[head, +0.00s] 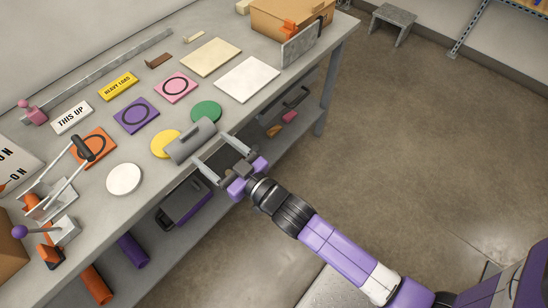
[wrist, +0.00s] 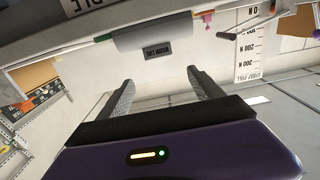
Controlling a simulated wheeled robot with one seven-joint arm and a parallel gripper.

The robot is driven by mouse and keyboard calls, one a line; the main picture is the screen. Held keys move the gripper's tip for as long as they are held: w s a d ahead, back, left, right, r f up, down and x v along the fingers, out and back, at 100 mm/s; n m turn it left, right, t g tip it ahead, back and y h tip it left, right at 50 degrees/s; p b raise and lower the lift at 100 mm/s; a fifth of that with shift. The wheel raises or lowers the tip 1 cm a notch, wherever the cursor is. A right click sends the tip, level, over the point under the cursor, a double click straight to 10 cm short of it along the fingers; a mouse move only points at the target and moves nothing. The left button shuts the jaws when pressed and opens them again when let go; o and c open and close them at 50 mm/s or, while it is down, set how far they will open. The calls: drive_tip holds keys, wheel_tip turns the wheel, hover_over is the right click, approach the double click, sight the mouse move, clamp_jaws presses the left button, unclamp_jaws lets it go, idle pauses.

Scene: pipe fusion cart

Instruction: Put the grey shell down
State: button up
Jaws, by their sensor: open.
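The grey shell (head: 190,141), a half-round piece, lies on the bench top near its front edge. It covers part of a yellow disc (head: 160,147); I cannot tell if it rests on it.
A green disc (head: 206,111) lies behind and right of the shell, a white disc (head: 124,179) to the left. Purple (head: 136,116) and pink (head: 176,88) ringed plates lie farther back. A lever clamp (head: 60,185) stands at left. The lower shelf holds a dark case (head: 183,205).

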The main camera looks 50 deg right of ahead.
drive_tip(key=s+r+g, duration=0.1)
drive_tip(key=s+r, duration=0.2)
drive_tip(key=s, duration=1.2)
drive_tip(key=s+r+g, duration=0.2)
drive_tip(key=s+r, duration=0.1)
drive_tip(key=s, duration=1.3)
drive_tip(key=shift+r, duration=0.15)
drive_tip(key=shift+s+r, duration=0.25)
drive_tip(key=shift+c, duration=0.9)
drive_tip(key=shift+s+r, duration=0.1)
drive_tip(key=shift+r, duration=0.05)
drive_tip(key=c, duration=0.7)
